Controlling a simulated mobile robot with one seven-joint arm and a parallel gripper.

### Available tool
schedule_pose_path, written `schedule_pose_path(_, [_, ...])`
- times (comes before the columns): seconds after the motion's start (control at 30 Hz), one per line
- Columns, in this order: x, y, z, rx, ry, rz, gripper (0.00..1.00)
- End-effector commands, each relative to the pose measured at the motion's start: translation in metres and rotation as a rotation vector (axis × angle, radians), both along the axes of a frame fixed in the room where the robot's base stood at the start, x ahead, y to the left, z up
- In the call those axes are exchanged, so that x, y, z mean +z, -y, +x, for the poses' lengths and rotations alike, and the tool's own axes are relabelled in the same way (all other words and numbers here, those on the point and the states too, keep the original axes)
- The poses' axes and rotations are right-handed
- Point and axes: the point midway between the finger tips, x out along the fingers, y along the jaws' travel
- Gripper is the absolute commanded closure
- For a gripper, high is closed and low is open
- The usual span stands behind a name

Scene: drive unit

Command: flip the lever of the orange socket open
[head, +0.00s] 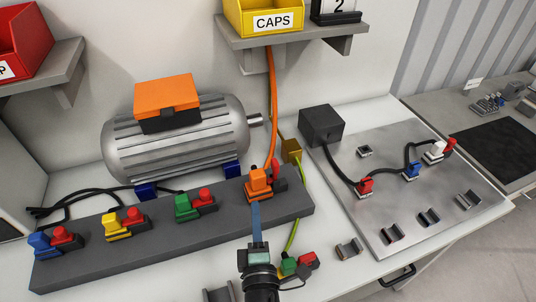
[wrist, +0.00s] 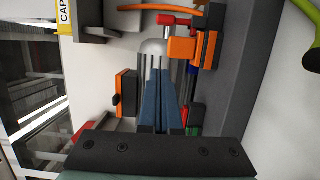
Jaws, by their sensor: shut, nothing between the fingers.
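The orange socket (head: 259,184) sits at the right end of the dark grey rail, with an orange block on top. Its red lever part (head: 277,173) is on its right side and appears to stick up. The orange socket (wrist: 184,48) and the red part (wrist: 172,19) also show in the wrist view, ahead and right of the fingers. My gripper (head: 255,204) has its blue fingers together and empty, with the tips just in front of the orange socket. Contact cannot be told. The fingers (wrist: 165,75) point up the wrist view.
Blue (head: 40,245), yellow (head: 118,228) and green (head: 187,208) sockets with red parts line the rail (head: 80,262). A silver motor (head: 180,148) stands behind. An orange cable (head: 272,100) rises behind the orange socket. A metal plate (head: 400,190) lies right.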

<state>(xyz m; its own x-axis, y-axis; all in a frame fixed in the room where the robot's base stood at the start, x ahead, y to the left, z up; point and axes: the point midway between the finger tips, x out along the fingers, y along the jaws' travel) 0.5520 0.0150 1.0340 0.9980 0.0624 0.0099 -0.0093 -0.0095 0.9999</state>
Motion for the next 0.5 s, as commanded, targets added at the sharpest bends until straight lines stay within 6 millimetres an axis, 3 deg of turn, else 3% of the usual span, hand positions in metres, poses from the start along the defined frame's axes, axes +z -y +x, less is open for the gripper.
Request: schedule_pose_path(0.5, [-0.0005, -0.0031, -0.0011, 0.007, -0.009, -0.010, 1.00])
